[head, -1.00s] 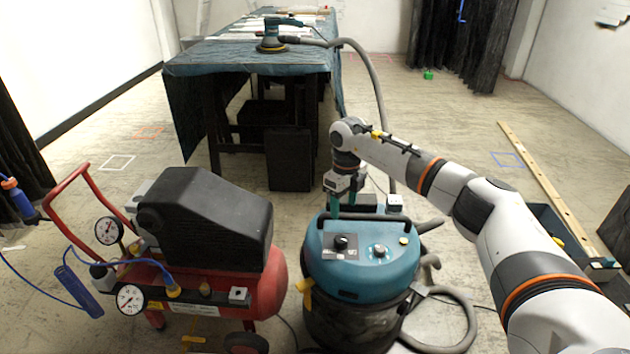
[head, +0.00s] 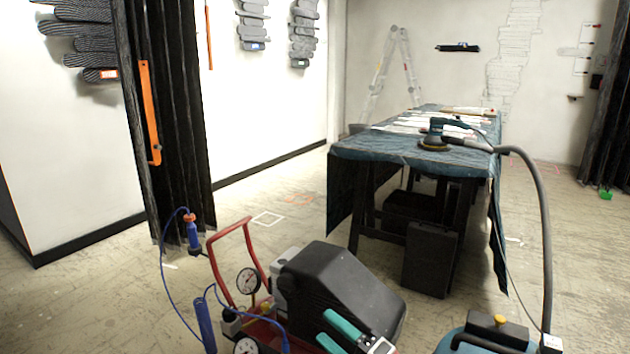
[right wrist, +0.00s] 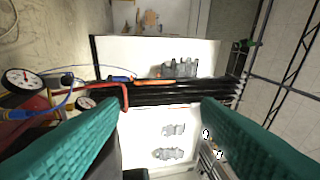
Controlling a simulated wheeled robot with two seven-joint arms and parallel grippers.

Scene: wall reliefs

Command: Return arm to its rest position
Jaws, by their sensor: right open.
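My right gripper (head: 323,327) shows at the bottom of the head view, its two teal fingers apart with nothing between them. It appears in front of the black cover of the red air compressor (head: 345,285); I cannot tell the gap. In the right wrist view, my right gripper (right wrist: 158,108) has its teal fingers spread wide and empty. Most of my right arm is out of the head view. My left gripper is in neither view.
A blue-topped vacuum (head: 475,342) is cut off at the bottom right, its grey hose (head: 546,230) rising to the sander (head: 435,137) on the cloth-covered table (head: 375,146). A black curtain (head: 178,120) hangs at left. Floor beside the compressor is partly free.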

